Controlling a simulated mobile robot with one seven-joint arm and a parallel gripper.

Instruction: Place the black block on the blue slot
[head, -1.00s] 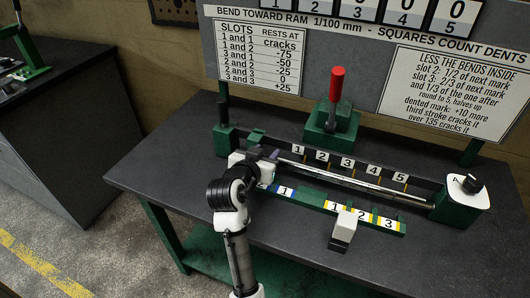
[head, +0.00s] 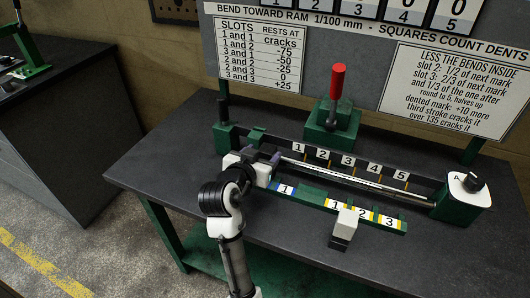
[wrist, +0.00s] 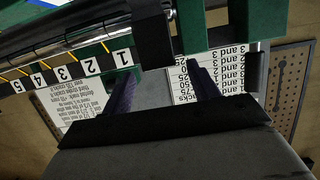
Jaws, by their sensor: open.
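My gripper (head: 264,154) is open at the left end of the steel bar. Its two dark purple fingers stand apart in the wrist view (wrist: 163,83). A black block-like piece (wrist: 153,32) shows just beyond the fingers, over the bar's end; I cannot tell whether they touch it. A block with a white top and black lower part (head: 343,230) stands in front of the yellow-marked slots, at the green strip's front edge. The blue slot (head: 274,186), beside a label 1, is on the strip's left part, just below my gripper, with its left end partly hidden.
The steel bar (head: 350,181) runs right to a green end block with a dark knob (head: 473,183). Behind it are number tags and a red-handled lever (head: 336,85). A sign board stands at the back. The dark bench top (head: 165,175) is clear at left.

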